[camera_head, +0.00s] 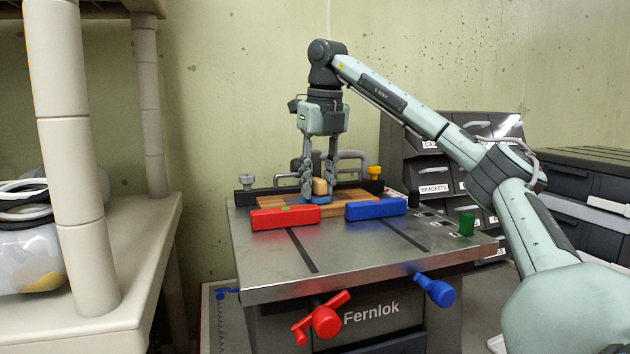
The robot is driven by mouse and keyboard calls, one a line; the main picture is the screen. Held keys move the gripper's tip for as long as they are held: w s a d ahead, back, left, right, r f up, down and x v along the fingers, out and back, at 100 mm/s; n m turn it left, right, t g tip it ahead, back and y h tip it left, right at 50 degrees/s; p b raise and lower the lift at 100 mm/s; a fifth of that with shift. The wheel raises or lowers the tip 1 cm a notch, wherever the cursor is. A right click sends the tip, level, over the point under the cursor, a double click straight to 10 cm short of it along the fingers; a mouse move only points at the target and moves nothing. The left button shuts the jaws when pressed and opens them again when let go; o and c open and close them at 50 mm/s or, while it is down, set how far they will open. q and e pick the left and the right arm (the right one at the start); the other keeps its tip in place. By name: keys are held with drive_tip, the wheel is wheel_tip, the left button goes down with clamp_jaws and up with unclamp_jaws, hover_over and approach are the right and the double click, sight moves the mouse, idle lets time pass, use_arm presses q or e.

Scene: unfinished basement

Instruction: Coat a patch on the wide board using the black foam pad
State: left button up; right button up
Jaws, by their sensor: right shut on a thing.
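The wide board (272,203) is a brown wooden board lying flat on the metal worktable, behind a red clamp bar and a blue clamp bar. My right gripper (319,190) points straight down over the middle of the board. It is shut on a small block with a tan upper part (320,186) and a blue lower part at the board's surface. I cannot make out black foam on this block; the fingers cover its sides. I cannot tell whether its underside touches the board. My left gripper is not in view.
The red bar (284,217) and blue bar (375,208) stand before the board, a black rail (262,196) behind it. The front tabletop is clear. A beige shelf (120,260) stands left, drawers (436,177) right.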

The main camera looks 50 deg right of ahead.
drive_tip(key=shift+s+d, duration=0.4)
drive_tip(key=shift+d, duration=0.3)
drive_tip(key=shift+w+d, duration=0.55)
drive_tip(key=shift+w, duration=0.35)
drive_tip(key=shift+w+d, duration=0.5)
drive_tip(key=shift+w, duration=0.4)
drive_tip(key=shift+s+d+f, duration=0.1)
drive_tip(key=shift+s+d, duration=0.35)
drive_tip(key=shift+d, duration=0.2)
drive_tip(key=shift+s+a, duration=0.5)
drive_tip(key=shift+s, duration=0.4)
drive_tip(key=shift+s+a, duration=0.45)
drive_tip(key=shift+s, duration=0.4)
drive_tip(key=shift+s+d, duration=0.4)
drive_tip(key=shift+d, duration=0.4)
drive_tip(key=shift+w+d, duration=0.45)
drive_tip(key=shift+w, duration=0.45)
drive_tip(key=shift+w+d, duration=0.45)
drive_tip(key=shift+w, duration=0.4)
drive_tip(key=shift+r, duration=3.05)
